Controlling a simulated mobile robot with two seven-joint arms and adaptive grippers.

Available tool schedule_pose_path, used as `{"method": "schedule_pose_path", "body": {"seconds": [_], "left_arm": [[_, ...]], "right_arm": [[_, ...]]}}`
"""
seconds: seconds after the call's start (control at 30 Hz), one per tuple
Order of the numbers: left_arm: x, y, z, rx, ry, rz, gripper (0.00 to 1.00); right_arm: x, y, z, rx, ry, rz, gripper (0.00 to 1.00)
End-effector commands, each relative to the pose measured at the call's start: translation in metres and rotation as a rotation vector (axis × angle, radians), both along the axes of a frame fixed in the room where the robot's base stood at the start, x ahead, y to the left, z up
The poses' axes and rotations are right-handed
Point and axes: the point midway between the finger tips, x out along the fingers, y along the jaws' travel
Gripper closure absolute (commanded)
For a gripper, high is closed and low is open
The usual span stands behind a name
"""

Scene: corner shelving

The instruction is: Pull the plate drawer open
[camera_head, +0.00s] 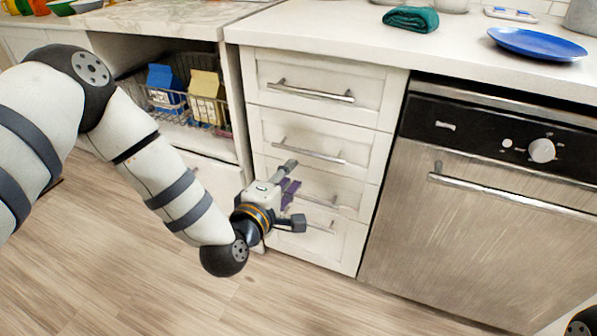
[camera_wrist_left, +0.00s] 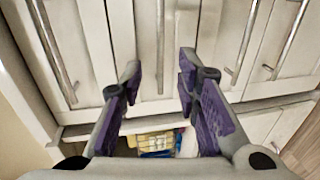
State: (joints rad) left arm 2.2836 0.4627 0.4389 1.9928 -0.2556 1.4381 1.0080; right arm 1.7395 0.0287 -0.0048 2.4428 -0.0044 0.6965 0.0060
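A white cabinet has a stack of drawers with bar handles: the top drawer (camera_head: 330,72), the second drawer (camera_head: 345,134) and lower ones partly hidden by my gripper. All look shut. No plates or labels show which is the plate drawer. My left gripper (camera_head: 293,194) is open in front of the lower drawers, one finger above the other. In the left wrist view its purple-padded fingers (camera_wrist_left: 160,72) stand apart on either side of a metal bar handle (camera_wrist_left: 160,45). I cannot tell whether they touch it. My right gripper is out of view.
A dishwasher (camera_head: 480,215) stands right of the drawers. A wire basket (camera_head: 190,115) with blue and yellow cartons sits in an open bay to the left. A blue plate (camera_head: 537,44) and green cloth (camera_head: 411,19) lie on the counter. The wooden floor in front is clear.

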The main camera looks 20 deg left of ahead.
Motion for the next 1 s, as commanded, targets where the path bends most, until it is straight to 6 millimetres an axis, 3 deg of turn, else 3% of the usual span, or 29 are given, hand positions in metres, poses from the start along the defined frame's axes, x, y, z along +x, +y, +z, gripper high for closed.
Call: {"method": "schedule_pose_path", "body": {"seconds": [0.4,0.5,0.87,1.0], "left_arm": [[0.091,-0.004,-0.019,0.002,-0.001,-0.001,0.70],[0.105,-0.004,-0.022,0.003,0.001,-0.002,0.70],[0.116,-0.004,-0.022,0.002,0.003,-0.001,0.70],[0.115,-0.004,-0.022,0.003,0.003,-0.002,1.00]], "right_arm": [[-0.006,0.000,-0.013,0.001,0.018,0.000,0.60],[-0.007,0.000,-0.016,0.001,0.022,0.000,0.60],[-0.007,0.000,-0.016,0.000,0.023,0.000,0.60],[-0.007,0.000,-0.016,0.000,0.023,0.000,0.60]]}}
